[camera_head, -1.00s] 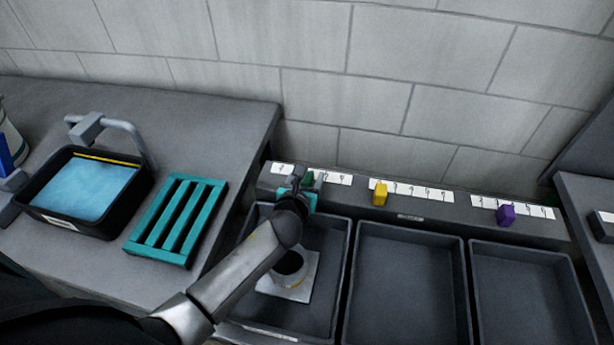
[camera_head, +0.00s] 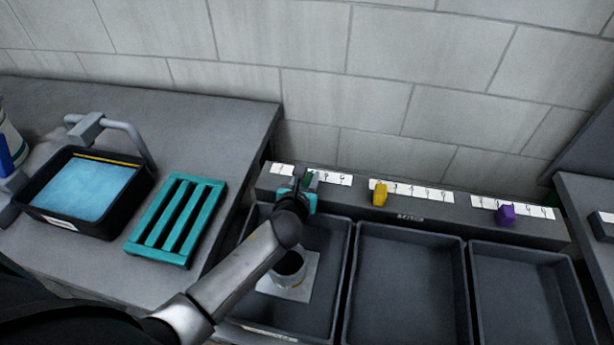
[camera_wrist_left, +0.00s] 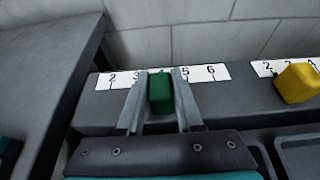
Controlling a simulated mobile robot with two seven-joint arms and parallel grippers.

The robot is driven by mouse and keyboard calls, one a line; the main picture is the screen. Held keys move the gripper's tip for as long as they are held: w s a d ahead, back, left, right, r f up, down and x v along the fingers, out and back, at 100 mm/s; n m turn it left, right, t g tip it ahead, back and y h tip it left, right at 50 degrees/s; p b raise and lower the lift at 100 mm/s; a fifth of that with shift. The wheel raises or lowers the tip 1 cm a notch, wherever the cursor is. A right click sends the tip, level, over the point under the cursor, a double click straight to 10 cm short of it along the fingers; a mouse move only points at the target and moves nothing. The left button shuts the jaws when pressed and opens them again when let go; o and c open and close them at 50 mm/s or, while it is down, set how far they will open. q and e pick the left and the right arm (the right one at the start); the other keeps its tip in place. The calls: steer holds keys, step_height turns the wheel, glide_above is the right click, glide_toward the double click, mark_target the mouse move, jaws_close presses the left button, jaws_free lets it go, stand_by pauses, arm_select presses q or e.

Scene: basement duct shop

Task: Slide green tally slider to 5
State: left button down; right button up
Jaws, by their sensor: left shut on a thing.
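The green tally slider (camera_wrist_left: 160,92) stands on a white number strip (camera_wrist_left: 215,73) along the dark ledge. In the left wrist view 2 and 3 show to its left and 5 and 6 to its right; it sits between 3 and 5. My left gripper (camera_wrist_left: 160,100) has one finger on each side of the slider and is shut on it. In the head view the gripper (camera_head: 307,179) partly hides the green slider (camera_head: 308,175). My right gripper is not in view.
A yellow slider (camera_head: 380,194) and a purple slider (camera_head: 506,214) stand on their own strips to the right. Dark bins line the front of the ledge; the left one holds a flanged metal piece (camera_head: 290,270). A teal rack (camera_head: 178,220) and a black tray (camera_head: 125,207) rest on the left bench.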

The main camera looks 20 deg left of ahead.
mark_target(323, 192)
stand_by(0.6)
arm_select(q)
steer(key=d, duration=0.4)
steer(key=shift+w, duration=0.4)
steer(key=c, duration=0.6)
jaws_free()
steer(key=shift+o, duration=0.2)
steer(key=shift+s, duration=0.1)
steer(key=p+v, duration=0.3)
steer(key=v, duration=1.2)
